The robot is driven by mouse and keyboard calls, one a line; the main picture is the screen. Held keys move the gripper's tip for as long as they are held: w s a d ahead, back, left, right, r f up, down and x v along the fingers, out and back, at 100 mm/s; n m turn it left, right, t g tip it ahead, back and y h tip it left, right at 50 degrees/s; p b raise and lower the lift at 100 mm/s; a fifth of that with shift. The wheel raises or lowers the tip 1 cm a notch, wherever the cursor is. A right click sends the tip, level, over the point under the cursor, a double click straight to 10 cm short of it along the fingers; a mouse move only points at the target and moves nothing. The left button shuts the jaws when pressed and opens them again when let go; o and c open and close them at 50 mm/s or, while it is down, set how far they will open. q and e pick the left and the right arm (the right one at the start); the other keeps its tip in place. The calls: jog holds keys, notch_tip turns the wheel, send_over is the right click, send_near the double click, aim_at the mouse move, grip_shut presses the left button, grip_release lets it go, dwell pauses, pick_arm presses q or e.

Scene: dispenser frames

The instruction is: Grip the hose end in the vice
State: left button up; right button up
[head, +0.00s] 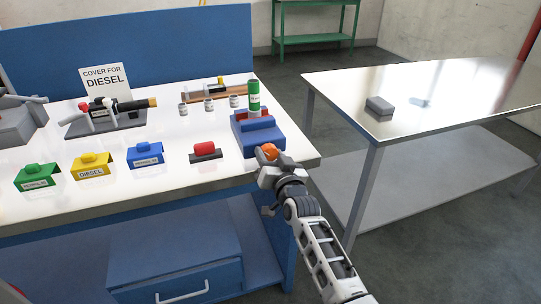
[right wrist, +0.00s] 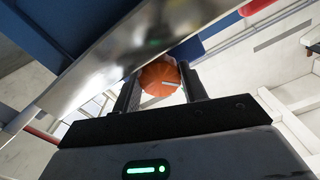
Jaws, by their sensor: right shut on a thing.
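The blue vice (head: 258,137) stands at the right front corner of the white-topped bench. A green cylinder with a white label, seemingly the hose end (head: 254,92), stands upright at the vice's jaws; I cannot tell whether they press on it. My right gripper (head: 268,157) is at the vice's front, shut on an orange knob (head: 268,150). In the right wrist view the orange knob (right wrist: 160,77) sits between the two dark fingers. My left gripper is not in view.
On the bench (head: 120,190) are green, yellow and blue covers (head: 145,155), a red-topped block (head: 205,152), a nozzle on a stand (head: 105,115) and small jars (head: 183,109). A metal table (head: 440,85) with a grey block (head: 379,108) stands right, across a gap.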

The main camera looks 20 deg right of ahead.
jog(key=shift+f, duration=0.1)
dwell(0.3)
jog(key=o, duration=1)
jog(key=shift+c, duration=0.2)
jog(key=shift+s, duration=0.2)
jog(key=s+p, duration=0.2)
jog(key=s, duration=0.1)
jog(key=s+p, duration=0.1)
jog(key=p, duration=0.1)
jog(key=shift+s+d+r, duration=0.1)
jog(key=shift+s+r, duration=0.05)
jog(key=shift+r, duration=0.2)
send_near(270, 154)
jog(key=s, duration=0.6)
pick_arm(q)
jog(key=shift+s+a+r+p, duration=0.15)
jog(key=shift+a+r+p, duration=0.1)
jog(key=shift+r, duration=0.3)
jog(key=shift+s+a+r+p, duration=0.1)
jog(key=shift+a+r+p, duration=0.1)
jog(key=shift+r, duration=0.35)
pick_arm(e)
jog(key=shift+s+d+f, duration=0.15)
jog(key=shift+f, duration=0.1)
